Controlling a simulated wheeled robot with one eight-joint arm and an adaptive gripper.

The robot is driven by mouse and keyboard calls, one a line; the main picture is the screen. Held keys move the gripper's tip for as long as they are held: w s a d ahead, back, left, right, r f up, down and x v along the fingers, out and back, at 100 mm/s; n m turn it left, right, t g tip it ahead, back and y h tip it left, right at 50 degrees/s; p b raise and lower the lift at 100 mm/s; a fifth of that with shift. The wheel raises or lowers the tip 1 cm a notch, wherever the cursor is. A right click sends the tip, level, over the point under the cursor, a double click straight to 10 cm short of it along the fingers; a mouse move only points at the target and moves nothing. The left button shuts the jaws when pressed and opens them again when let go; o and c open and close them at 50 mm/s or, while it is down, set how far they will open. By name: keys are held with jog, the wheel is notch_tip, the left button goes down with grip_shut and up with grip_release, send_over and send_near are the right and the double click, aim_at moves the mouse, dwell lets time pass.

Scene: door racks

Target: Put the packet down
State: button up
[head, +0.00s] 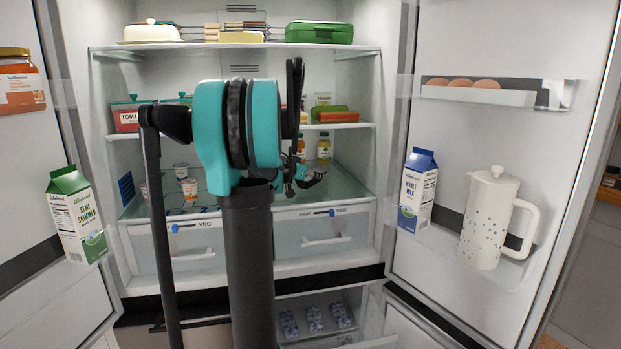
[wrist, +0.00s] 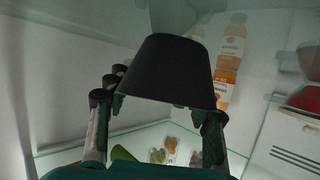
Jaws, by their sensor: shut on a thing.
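The packet (wrist: 165,72) shows in the wrist view as a dark block, wider at its lower edge; no print can be read on it. My gripper (wrist: 158,118) is shut on it, with one finger at its left and one at its right. In the head view my gripper (head: 305,179) is inside the fridge, at the right of the glass shelf (head: 345,194) above the drawers. My arm hides part of that shelf, and I cannot make out the packet there. I cannot tell whether the packet touches the shelf.
Juice bottles (head: 323,148) stand at the back right of this shelf, behind the packet in the wrist view (wrist: 232,45). Small pots (head: 189,188) stand to the left. A shelf with a red and green box (head: 333,116) is above. Open doors flank the fridge.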

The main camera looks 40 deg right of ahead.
jog(key=shift+w+d+f, duration=0.1)
jog(key=shift+w+f, duration=0.1)
jog(key=shift+f, duration=0.25)
jog(key=o, duration=1.5)
jog(key=shift+f, duration=0.1)
jog(key=shift+s+a+r, duration=0.1)
jog(key=shift+a+r, duration=0.15)
jog(key=shift+a, duration=0.05)
jog(key=v, duration=1.1)
jog(key=shift+a+r, duration=0.1)
jog(key=shift+a, duration=0.05)
